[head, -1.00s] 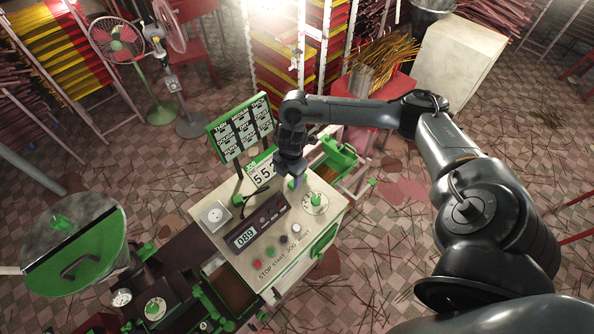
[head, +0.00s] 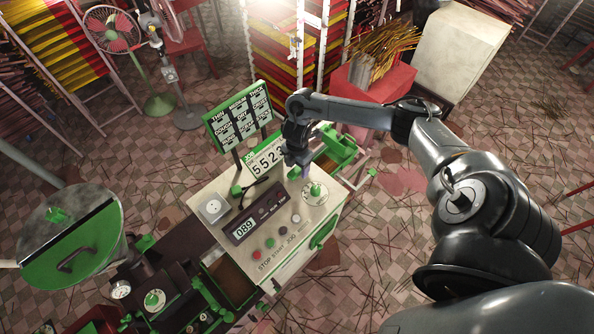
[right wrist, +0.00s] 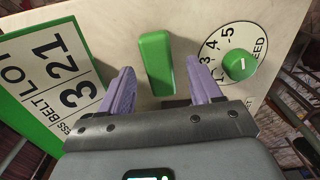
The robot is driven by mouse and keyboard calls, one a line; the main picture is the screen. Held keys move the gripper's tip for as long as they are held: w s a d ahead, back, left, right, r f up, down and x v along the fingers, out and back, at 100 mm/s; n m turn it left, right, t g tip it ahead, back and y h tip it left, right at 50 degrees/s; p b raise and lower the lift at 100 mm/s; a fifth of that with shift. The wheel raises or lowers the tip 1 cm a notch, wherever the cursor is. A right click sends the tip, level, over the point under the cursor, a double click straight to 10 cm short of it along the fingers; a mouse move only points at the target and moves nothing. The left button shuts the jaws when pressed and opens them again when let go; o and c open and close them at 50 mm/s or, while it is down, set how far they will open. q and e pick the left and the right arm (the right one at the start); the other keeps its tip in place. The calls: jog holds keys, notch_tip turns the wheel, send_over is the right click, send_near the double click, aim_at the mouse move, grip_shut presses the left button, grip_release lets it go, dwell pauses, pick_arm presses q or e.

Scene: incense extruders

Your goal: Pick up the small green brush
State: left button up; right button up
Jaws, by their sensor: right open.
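A small upright green block-like piece, which I take to be the brush (right wrist: 156,64), stands on the cream top of the machine. It also shows as a small green spot in the head view (head: 293,173), just below my right gripper (head: 297,165). In the right wrist view, my right gripper (right wrist: 160,88) is open, with one purple finger on each side of the green piece and visible gaps between. Its lower end is close to the gripper's front edge, and bristles cannot be made out. My left gripper is not in view.
A speed dial (right wrist: 238,66) with a green knob is right of the green piece. A digital display (head: 244,228) and several buttons are on the machine's front. A green-lidded drum (head: 70,250) is at left.

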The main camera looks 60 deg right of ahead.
jog(key=shift+f, duration=1.15)
jog(key=shift+c, duration=0.3)
jog(key=c, duration=1)
jog(key=shift+r, duration=0.1)
